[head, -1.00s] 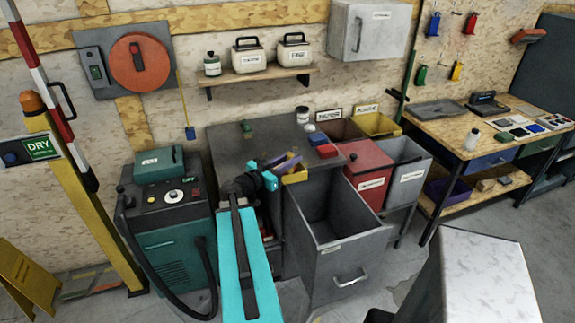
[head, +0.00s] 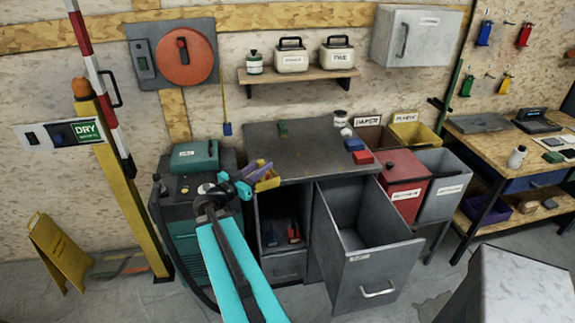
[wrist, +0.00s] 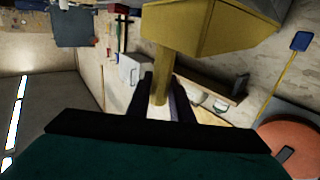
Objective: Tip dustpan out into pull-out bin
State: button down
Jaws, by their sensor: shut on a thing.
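My gripper (head: 243,181) is shut on the handle of a yellow dustpan (head: 268,183), left of the pull-out bin in the head view. In the wrist view the yellow handle runs between the two dark fingers (wrist: 165,100), and the pan (wrist: 205,28) fills the top. The inside of the pan and any load in it are hard to make out. The pull-out bin (head: 386,254) is a grey, deep box with a front handle, drawn out from under the grey counter. Its inside looks empty where I can see it. The dustpan is apart from the bin.
The grey counter (head: 320,150) carries small blocks and jars. A red bin (head: 403,170) and a grey bin (head: 450,180) stand right of the pull-out bin. A green machine (head: 190,232) stands behind my arm. A pale box corner (head: 505,285) fills the lower right.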

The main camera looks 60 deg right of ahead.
jog(key=w+a+f+n+t+b, duration=0.15)
jog(key=w+a+t, duration=0.25)
jog(key=w+a, duration=0.7)
jog(key=w+a+f+n+t, duration=0.1)
jog(key=w+a+n+t, duration=0.25)
jog(key=w+a, duration=0.75)
jog(key=w+a+f+n+t+y+b, duration=0.1)
jog(key=a+n+t, duration=0.1)
jog(key=a, duration=1.4)
jog(key=w+a+f+n+t+y+b, duration=0.1)
jog(key=a+t, duration=0.3)
jog(key=a, duration=1.3)
jog(key=shift+a+n+t+y, duration=0.3)
jog(key=shift+n+t+y, duration=0.05)
jog(key=shift+n+y, duration=0.45)
jog(key=shift+s, duration=0.2)
